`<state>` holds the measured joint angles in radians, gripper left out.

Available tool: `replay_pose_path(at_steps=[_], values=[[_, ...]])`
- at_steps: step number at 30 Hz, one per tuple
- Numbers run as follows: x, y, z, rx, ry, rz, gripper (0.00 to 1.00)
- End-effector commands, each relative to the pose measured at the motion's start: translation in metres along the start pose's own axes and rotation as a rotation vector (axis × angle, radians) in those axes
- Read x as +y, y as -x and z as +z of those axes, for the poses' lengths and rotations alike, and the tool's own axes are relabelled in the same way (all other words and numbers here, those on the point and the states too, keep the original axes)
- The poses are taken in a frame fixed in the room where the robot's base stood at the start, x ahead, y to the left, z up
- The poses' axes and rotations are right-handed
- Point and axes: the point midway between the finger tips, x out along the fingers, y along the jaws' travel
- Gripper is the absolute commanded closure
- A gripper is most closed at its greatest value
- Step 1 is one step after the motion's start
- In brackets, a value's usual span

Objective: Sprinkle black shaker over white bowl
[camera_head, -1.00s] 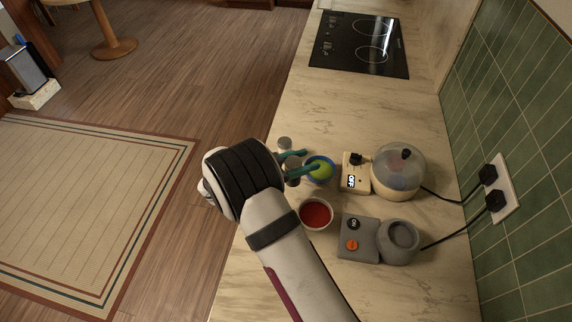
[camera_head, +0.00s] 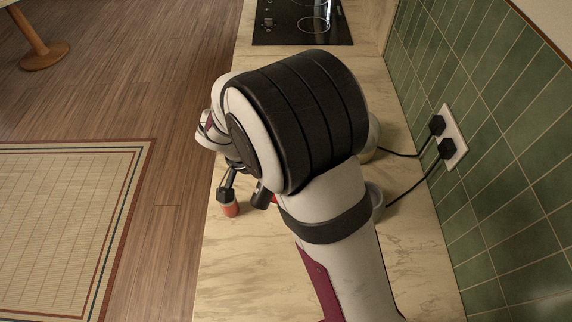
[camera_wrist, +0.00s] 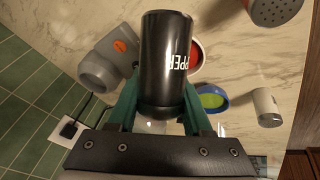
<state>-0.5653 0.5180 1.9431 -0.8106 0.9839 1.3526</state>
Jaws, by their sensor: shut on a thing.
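My gripper (camera_wrist: 160,92) is shut on the black shaker (camera_wrist: 163,55), with a teal finger on each side and part of a word in white on its side. In the head view the shaker (camera_head: 262,195) shows as a tilted dark cylinder below my wrist. The white bowl (camera_wrist: 203,58) with red contents lies behind the shaker in the wrist view, partly covered by it. In the head view my arm hides nearly all of the bowl. I cannot tell whether the shaker's end is over the bowl.
A red shaker with a grey holed top (camera_wrist: 275,11), a small pale cylinder (camera_wrist: 267,107) and a blue bowl with green contents (camera_wrist: 222,105) stand nearby. A grey appliance (camera_wrist: 98,74) stands toward the tiled wall (camera_head: 480,185). Bare counter (camera_head: 245,265) lies in front.

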Motion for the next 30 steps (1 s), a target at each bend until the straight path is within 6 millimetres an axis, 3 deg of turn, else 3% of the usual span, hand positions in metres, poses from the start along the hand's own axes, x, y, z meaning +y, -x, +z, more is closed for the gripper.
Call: replay_pose_path(at_steps=[5,12,15,21,30], values=[[-0.003,-0.016,0.002,-0.249,0.050,0.022,1.00],[-0.010,-0.044,0.015,-0.776,0.185,0.064,1.00],[-0.011,-0.050,0.018,-0.913,0.226,0.074,1.00],[-0.012,-0.053,0.021,-1.026,0.261,0.082,1.00],[-0.012,-0.051,0.021,-1.030,0.264,0.082,1.00]])
